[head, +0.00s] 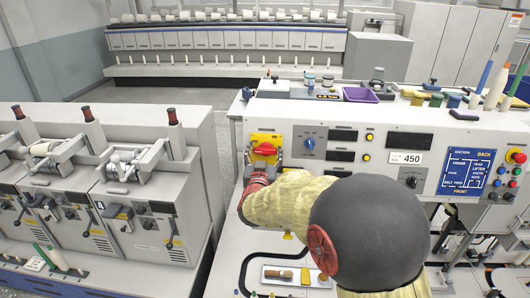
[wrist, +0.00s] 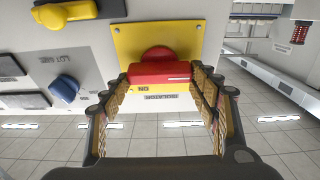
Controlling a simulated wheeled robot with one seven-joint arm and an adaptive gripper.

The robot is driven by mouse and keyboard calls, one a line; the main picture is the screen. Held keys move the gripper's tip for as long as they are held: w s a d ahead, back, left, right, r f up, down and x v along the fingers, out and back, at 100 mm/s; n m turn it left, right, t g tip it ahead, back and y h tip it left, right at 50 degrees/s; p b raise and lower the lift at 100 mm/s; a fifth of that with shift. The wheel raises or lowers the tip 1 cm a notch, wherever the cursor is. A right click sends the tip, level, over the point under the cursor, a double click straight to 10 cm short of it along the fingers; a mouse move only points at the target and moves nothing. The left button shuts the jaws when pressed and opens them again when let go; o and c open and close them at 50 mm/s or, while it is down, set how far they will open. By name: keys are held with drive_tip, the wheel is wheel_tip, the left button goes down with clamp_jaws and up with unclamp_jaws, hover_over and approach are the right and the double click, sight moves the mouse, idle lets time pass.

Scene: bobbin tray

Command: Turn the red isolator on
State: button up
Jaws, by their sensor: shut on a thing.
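The red isolator (head: 265,148) is a red rotary handle on a yellow plate (head: 257,137) at the left end of the machine's front panel. In the wrist view the red handle (wrist: 160,73) lies level across the picture, in front of the yellow plate (wrist: 130,44). My gripper (head: 265,160) reaches it from the front. In the wrist view my gripper (wrist: 161,76) is shut on the handle, with one finger at each end.
A blue knob (head: 309,143) sits right of the isolator, with dark displays beyond it. A red button (head: 519,157) is at the far right. A purple bin (head: 360,95) stands on the machine top. Grey spindle units (head: 140,190) stand left, across a floor gap.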

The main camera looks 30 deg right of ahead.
drive_tip(key=shift+m, duration=0.4)
drive_tip(key=m+g+h+b, duration=0.1)
drive_tip(key=m+b, duration=0.2)
drive_tip(key=m, duration=0.1)
drive_tip(key=shift+f, duration=0.1)
drive_tip(key=m, duration=0.2)
drive_tip(key=m+g+h+b, duration=0.1)
drive_tip(key=m, duration=0.2)
drive_tip(key=shift+s+d+g, duration=0.1)
drive_tip(key=shift+g, duration=0.2)
drive_tip(key=m+g, duration=0.1)
drive_tip(key=m, duration=0.4)
drive_tip(key=shift+m+b, duration=0.3)
drive_tip(key=shift+b, duration=0.1)
drive_tip(key=m, duration=0.2)
drive_tip(key=m+g, duration=0.1)
drive_tip(key=m, duration=0.1)
drive_tip(key=shift+s+d+f+m+y, duration=0.1)
drive_tip(key=shift+f+m+y, duration=0.05)
drive_tip(key=shift+m+y, duration=0.15)
drive_tip(key=o, duration=1.2)
drive_tip(key=shift+c, duration=0.2)
